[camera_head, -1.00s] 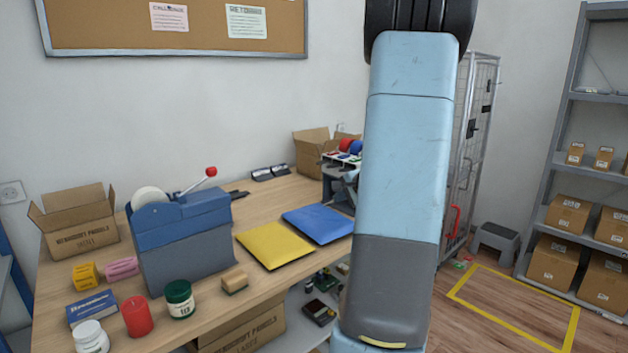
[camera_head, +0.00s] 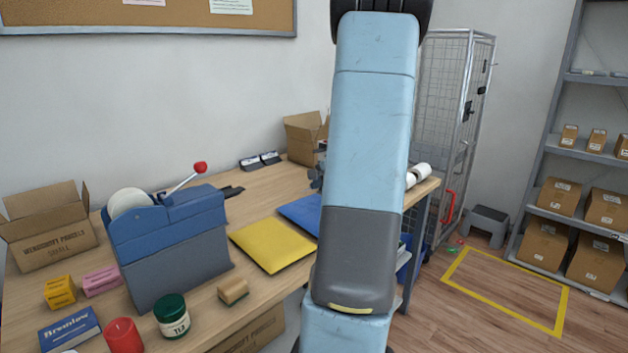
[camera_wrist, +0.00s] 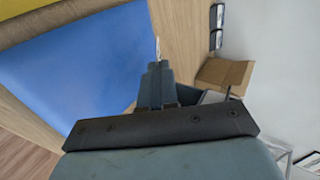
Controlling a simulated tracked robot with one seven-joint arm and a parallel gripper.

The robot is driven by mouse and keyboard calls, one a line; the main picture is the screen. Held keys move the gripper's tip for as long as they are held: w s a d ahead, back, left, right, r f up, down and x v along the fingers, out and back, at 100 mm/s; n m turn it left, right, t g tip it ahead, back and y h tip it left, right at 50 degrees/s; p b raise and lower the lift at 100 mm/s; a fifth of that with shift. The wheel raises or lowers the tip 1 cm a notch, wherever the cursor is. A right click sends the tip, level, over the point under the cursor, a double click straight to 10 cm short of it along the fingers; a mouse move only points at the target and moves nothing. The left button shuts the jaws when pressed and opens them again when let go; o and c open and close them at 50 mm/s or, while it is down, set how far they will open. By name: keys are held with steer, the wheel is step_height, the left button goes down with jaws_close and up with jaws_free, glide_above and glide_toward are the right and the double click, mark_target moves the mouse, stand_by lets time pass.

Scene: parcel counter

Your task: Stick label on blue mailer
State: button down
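The blue mailer (camera_head: 298,211) lies flat on the wooden counter, its right part hidden behind my arm in the head view. It fills much of the left of the wrist view (camera_wrist: 75,75). My gripper (camera_wrist: 157,68) shows only in the wrist view, beside the mailer's edge; the head view hides it behind my arm. Its fingers are close together, with a thin white sliver, seemingly the label (camera_wrist: 157,47), seen edge-on at the tips. I cannot tell its height above the mailer.
A yellow mailer (camera_head: 272,246) lies left of the blue one. A blue-grey dispenser (camera_head: 170,245) with a red-knobbed lever, a wooden block (camera_head: 233,291), a green-lidded jar (camera_head: 171,315) and an open carton (camera_head: 50,230) stand further left. Another open carton (camera_head: 303,138) stands at the back.

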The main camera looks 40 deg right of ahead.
steer(key=shift+s+d+f, duration=0.1)
steer(key=shift+f, duration=3.2)
steer(key=c, duration=1.8)
jaws_free()
steer(key=shift+c, duration=0.2)
steer(key=o, duration=0.5)
steer(key=shift+v, duration=2.75)
steer(key=shift+s+r, duration=0.25)
steer(key=shift+r, duration=0.95)
steer(key=shift+s+r, duration=0.3)
steer(key=shift+r, duration=0.9)
steer(key=shift+s+r, duration=0.25)
steer(key=shift+r, duration=0.95)
